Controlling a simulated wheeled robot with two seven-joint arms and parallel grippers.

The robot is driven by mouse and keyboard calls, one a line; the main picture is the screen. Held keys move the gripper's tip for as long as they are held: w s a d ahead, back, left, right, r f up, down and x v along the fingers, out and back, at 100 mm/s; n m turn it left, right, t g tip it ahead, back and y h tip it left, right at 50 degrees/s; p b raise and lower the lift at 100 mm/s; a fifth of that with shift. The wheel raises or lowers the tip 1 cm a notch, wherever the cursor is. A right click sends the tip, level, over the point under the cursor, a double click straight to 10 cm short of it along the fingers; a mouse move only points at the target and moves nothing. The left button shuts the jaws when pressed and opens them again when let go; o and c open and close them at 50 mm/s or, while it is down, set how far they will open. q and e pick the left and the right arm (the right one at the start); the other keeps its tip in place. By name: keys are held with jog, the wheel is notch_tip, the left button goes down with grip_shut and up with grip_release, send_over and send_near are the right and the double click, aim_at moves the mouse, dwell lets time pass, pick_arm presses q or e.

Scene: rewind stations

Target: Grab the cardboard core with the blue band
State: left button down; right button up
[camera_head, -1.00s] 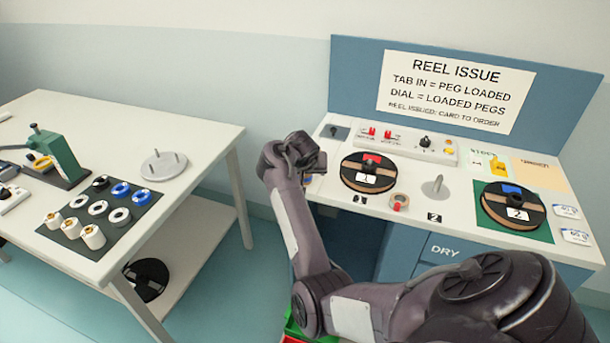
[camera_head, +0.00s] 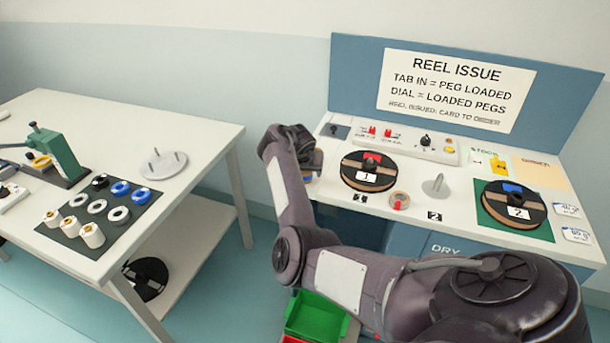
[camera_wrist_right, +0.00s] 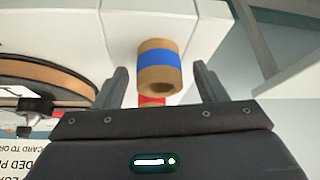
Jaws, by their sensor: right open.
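The cardboard core with the blue band (camera_wrist_right: 157,62) shows in the right wrist view as a short brown tube with a blue stripe round its middle. Its open end faces the camera. My right gripper (camera_wrist_right: 159,80) is open, with one finger on each side of the core. Gaps show between the fingers and the core. In the head view my right gripper (camera_head: 308,158) is at the left end of the reel issue bench and largely hides the core. My left gripper is not in view.
A green bin (camera_head: 316,312) is below my arm. A white table (camera_head: 205,150) stands at left.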

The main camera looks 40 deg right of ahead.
jog(key=c, duration=1.1)
